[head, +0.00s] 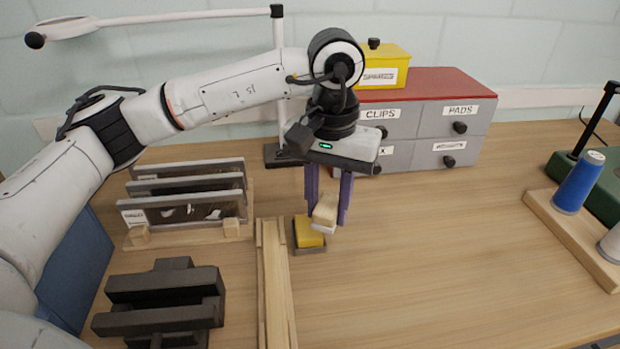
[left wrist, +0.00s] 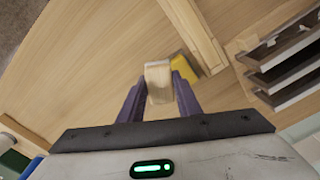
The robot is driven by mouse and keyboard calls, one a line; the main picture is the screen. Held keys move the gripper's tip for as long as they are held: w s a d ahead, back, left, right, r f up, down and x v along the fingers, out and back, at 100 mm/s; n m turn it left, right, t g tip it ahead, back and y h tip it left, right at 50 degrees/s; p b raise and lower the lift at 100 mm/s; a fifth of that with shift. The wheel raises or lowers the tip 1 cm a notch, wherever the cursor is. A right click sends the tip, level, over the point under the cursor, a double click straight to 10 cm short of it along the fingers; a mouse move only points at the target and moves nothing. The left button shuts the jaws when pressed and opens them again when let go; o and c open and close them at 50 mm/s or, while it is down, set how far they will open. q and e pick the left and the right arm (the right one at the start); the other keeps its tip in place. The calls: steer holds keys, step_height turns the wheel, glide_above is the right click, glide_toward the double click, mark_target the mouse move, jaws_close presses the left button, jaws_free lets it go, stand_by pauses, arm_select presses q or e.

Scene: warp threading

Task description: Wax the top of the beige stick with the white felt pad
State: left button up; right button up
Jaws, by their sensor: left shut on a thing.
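My left gripper (head: 328,208) is shut on a pale wooden block with a white felt pad (head: 322,229) on its underside. The block also shows between the purple fingers in the left wrist view (left wrist: 158,78). A yellow wax cake (head: 307,232) sits in a small dark tray (head: 311,250) just left of and below the pad; the pad partly overlaps it in the picture, and I cannot tell if they touch. The long beige stick (head: 275,290) lies on the table left of the tray, running toward the front edge. My right gripper is not in view.
A wooden rack with upright grey-framed panels (head: 190,213) stands at left, with a dark slotted block (head: 165,300) in front. Grey drawers with a red top (head: 430,85) stand behind. Thread spools (head: 578,183) on a wooden base are at right. The table right of the tray is clear.

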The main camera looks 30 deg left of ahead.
arm_select(q)
steer(key=r, duration=0.1)
glide_above(308, 226)
steer(key=shift+f+b, duration=0.55)
steer(key=shift+b, duration=0.1)
step_height(308, 226, down, 3)
steer(key=shift+r+b, duration=0.15)
steer(key=shift+b, duration=0.75)
steer(key=shift+f, duration=0.35)
steer(key=shift+f+b, duration=0.5)
steer(key=shift+b, duration=0.05)
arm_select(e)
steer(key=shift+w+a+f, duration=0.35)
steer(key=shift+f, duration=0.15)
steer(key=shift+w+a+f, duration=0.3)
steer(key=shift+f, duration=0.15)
arm_select(q)
steer(key=shift+f, duration=0.1)
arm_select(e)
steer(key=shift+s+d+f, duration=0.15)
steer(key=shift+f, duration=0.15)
arm_select(q)
steer(key=shift+f, duration=0.3)
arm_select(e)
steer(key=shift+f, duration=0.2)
